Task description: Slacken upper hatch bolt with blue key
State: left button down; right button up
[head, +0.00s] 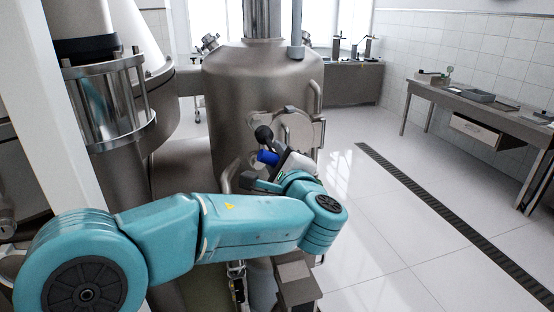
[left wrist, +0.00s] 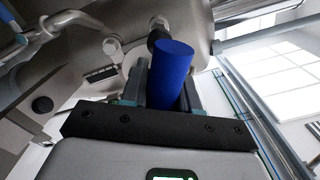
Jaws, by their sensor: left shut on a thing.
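The blue key (head: 268,157) is in my left gripper (head: 264,168), in front of the steel vessel in the head view. In the left wrist view the blue key (left wrist: 172,76) shows as a thick blue cylinder between the two fingers of my left gripper (left wrist: 166,84), which is shut on it. A dark round knob (head: 263,134) shows just above the key. I cannot tell whether the key is on the upper hatch bolt. My right gripper is not in view.
The large steel vessel (head: 240,85) stands close ahead, with a bent handle bar at its right side. A steel workbench (head: 480,105) stands along the right wall. The tiled floor (head: 400,240) to the right is clear, crossed by a drain grate (head: 440,208).

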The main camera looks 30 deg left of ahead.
pick_arm(q)
jog(key=shift+x, duration=2.4)
jog(key=shift+s, duration=0.1)
jog(key=shift+f, duration=0.1)
